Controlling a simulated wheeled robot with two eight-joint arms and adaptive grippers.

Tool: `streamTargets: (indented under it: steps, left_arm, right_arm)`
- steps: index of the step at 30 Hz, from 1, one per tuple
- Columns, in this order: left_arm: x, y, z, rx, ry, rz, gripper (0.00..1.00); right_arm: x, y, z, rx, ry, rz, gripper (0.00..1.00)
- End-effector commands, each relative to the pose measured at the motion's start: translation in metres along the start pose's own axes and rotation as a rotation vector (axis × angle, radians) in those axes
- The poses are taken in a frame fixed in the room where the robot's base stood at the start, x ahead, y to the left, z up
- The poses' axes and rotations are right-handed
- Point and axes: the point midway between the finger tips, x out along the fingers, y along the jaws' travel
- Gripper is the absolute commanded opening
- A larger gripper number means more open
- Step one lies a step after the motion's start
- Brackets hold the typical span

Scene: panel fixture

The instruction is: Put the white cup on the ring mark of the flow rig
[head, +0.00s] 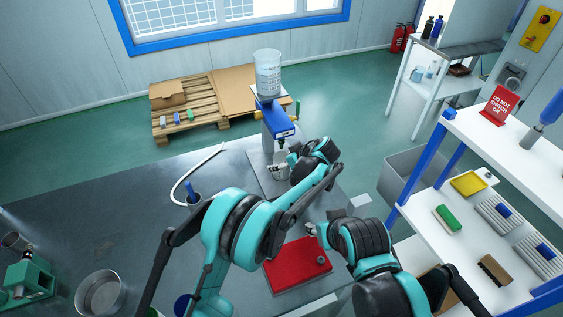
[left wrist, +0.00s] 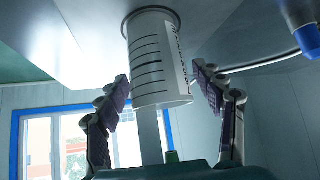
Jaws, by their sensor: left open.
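The white cup (head: 279,170) stands upright on the grey base plate of the flow rig (head: 277,122), below the rig's blue head. In the left wrist view, which looks upside down, the cup (left wrist: 157,65) shows dark level lines. A dark ring (left wrist: 128,20) shows around its foot, so it appears to stand on the ring mark. My left gripper (head: 287,163) is at the cup. Its open fingers (left wrist: 165,95) are on either side of the cup, with gaps visible. My right gripper (head: 312,230) is near the red board, its fingers too small to read.
A red board (head: 297,268) lies on the dark bench (head: 130,215). A white hose (head: 180,178) with a blue end lies left of the rig. A metal bowl (head: 100,293) and a green device (head: 28,280) are at the left. White shelves (head: 420,205) stand at the right.

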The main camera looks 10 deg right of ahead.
Motion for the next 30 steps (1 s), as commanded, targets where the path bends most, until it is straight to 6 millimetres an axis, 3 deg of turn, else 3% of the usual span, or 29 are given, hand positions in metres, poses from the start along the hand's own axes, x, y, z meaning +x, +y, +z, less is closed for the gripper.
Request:
streamTargets:
  steps: [5,12,18,30]
  left_arm:
    - [-0.023,0.000,-0.003,0.002,0.000,0.001,0.68]
    - [-0.077,0.000,-0.004,0.002,0.000,0.001,0.68]
    - [-0.110,0.000,-0.003,0.001,0.001,0.001,0.68]
    - [-0.122,-0.002,-0.004,0.002,-0.002,-0.001,0.68]
  right_arm:
    - [-0.008,0.000,-0.005,0.000,0.000,0.000,0.40]
    - [-0.021,0.000,-0.015,0.000,0.000,0.000,0.40]
    - [-0.027,0.000,-0.020,0.000,0.000,0.000,0.40]
    - [-0.029,0.000,-0.021,0.000,0.000,0.000,0.40]
